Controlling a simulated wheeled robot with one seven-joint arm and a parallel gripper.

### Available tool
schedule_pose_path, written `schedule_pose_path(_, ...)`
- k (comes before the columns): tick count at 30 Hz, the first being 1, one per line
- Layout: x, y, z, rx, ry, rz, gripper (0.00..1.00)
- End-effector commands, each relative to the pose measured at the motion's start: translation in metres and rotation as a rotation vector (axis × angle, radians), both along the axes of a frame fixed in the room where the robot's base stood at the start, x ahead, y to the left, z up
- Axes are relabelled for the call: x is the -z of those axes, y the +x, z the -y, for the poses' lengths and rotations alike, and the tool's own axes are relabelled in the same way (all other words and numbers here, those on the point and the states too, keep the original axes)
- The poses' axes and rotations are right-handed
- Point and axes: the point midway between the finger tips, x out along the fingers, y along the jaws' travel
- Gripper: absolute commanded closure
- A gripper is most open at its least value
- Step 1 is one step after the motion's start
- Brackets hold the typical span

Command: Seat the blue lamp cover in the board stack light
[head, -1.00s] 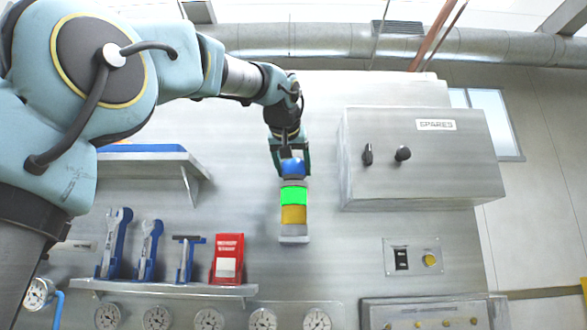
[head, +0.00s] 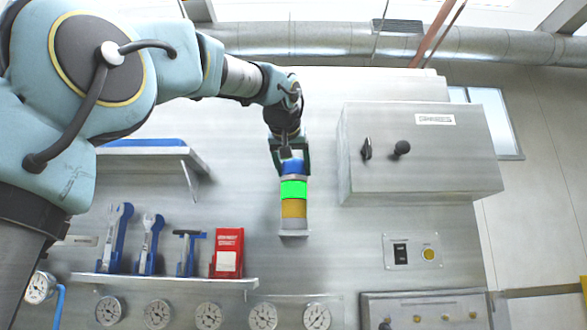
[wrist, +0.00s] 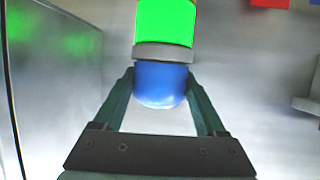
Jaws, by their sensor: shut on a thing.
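The blue lamp cover (head: 292,167) sits between the fingers of my gripper (head: 291,158), at the top of the board stack light. In the wrist view my gripper (wrist: 160,100) is shut on the blue cover (wrist: 160,82), one finger on each side. The stack light has a lit green section (head: 293,190) above an amber section (head: 293,209) and stands on a small bracket on the board. In the wrist view a grey ring (wrist: 163,52) lies between the green section (wrist: 165,22) and the blue cover, with no clear gap visible. Whether the cover is fully down cannot be told.
A grey SPARES box (head: 420,155) with two knobs juts out right of the stack light. A shelf (head: 165,282) with wrenches and a red box (head: 228,253) is lower left. Another shelf (head: 150,157) is at left. Gauges line the bottom.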

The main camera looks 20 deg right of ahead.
Motion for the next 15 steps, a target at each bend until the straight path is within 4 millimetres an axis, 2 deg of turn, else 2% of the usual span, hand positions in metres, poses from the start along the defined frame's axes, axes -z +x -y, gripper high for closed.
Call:
schedule_pose_path(2, 0.0017, -0.0001, -0.0001, 0.0, -0.001, 0.001, 0.82)
schedule_pose_path(3, 0.0012, -0.0002, -0.0001, 0.0, -0.001, 0.001, 0.24)
schedule_pose_path(9, 0.0009, -0.0001, 0.0, 0.0, 0.0, 0.0, 0.02)
schedule_pose_path(15, 0.0013, 0.0, 0.0, 0.0, 0.0, 0.0, 0.0)
